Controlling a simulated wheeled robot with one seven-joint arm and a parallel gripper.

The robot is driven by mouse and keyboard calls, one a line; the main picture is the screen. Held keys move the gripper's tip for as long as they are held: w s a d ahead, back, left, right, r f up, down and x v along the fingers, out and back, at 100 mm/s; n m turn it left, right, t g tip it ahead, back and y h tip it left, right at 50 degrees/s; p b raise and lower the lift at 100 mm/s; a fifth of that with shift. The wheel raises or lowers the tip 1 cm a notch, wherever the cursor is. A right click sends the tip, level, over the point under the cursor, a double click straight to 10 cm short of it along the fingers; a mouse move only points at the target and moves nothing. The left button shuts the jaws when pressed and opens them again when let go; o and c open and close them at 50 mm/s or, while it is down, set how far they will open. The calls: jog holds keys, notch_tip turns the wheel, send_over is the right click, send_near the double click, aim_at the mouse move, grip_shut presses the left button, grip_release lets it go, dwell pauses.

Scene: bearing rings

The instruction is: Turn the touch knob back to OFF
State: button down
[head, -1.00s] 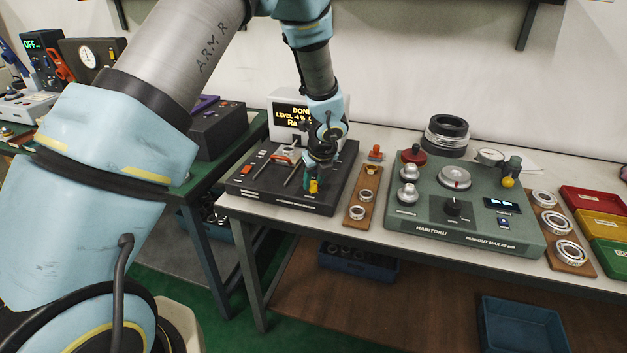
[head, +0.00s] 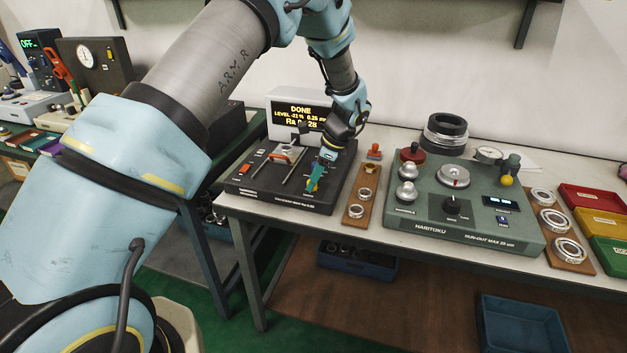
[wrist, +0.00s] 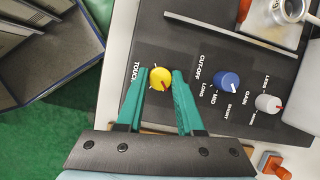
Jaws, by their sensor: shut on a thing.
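The yellow touch knob (wrist: 160,78) sits on the dark tester panel (wrist: 205,55) beside the word TOUCH. A red mark on its top points to the lower right in the wrist view. My gripper (wrist: 159,76) has one green finger on each side of the knob and is shut on it. In the head view my gripper (head: 315,180) is at the front right of the tester (head: 275,195) and mostly hides the knob. The tester's display (head: 298,114) reads DONE, with a level near -21 % and an Ra value partly hidden by my arm.
A blue knob (wrist: 227,84) and a white knob (wrist: 268,103) stand to the right of the touch knob. A wooden ring board (head: 361,196) and the green run-out gauge (head: 465,205) stand right of the tester. A red stamp (wrist: 274,165) is near the panel.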

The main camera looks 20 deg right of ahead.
jog(key=n, duration=0.2)
jog(key=n+g+b, duration=0.1)
jog(key=n, duration=0.1)
jog(key=shift+w+n+g+y, duration=0.15)
jog(key=shift+n+g+y, duration=0.15)
jog(key=shift+y, duration=0.1)
jog(key=n+g, duration=0.2)
jog(key=n, duration=0.2)
jog(key=shift+d+n+b, duration=0.1)
jog(key=shift+n+b, duration=0.3)
jog(key=c, duration=0.5)
grip_release()
jog(key=shift+c, duration=0.2)
jog(key=b+v, duration=0.3)
jog(key=v, duration=0.7)
jog(key=shift+d+r, duration=0.2)
jog(key=shift+r, duration=0.15)
jog(key=shift+w, duration=0.15)
